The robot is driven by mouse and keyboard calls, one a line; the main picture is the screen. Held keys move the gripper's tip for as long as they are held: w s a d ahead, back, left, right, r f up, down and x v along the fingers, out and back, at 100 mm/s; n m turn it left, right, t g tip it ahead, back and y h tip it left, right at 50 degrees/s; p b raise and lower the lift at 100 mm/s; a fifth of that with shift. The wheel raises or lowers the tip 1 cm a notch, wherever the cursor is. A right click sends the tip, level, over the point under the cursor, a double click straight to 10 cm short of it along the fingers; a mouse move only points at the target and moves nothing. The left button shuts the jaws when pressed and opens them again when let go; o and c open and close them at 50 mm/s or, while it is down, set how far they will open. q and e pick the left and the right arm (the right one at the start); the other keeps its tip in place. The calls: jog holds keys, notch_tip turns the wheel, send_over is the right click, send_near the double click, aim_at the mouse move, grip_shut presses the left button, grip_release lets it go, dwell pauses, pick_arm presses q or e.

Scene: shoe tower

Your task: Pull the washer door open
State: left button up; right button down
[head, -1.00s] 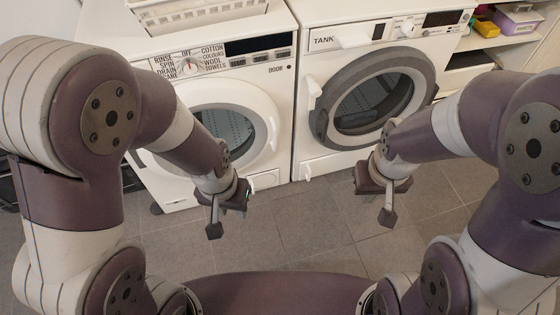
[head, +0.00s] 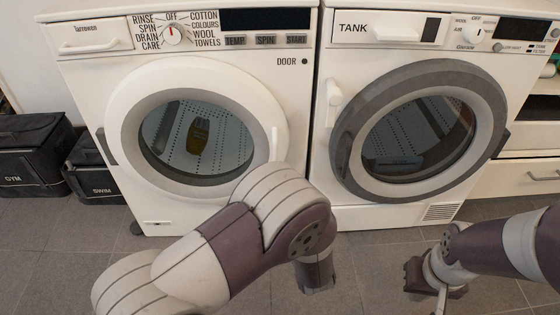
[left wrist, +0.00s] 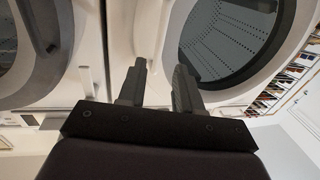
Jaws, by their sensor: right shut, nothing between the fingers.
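The washer (head: 80,75) is the left machine in the head view, with its dial and labels on top. Its round white-rimmed door (head: 125,125) looks shut, with a white handle (head: 273,145) at the rim's right edge. My left gripper is hidden behind my bent left arm in the head view. The left wrist view is upside down. There my left gripper (left wrist: 160,67) is open, its fingers apart, with the white handle (left wrist: 155,40) just beyond the gap; contact is unclear. My right gripper (head: 441,298) is shut and empty, low at the right.
The TANK machine (head: 335,185) stands close on the right, its grey-rimmed door (head: 345,135) shut. Black GYM (head: 30,175) and SWIM (head: 92,180) boxes stand left of the washer. A yellowish bottle (head: 198,135) shows through the washer glass. Grey floor tiles (head: 50,240) lie bare in front.

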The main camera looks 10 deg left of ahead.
pick_arm(q)
jog(key=b+x, duration=0.5)
jog(key=x, duration=0.6)
jog(key=shift+f, duration=0.1)
jog(key=shift+s, duration=0.1)
grip_shut()
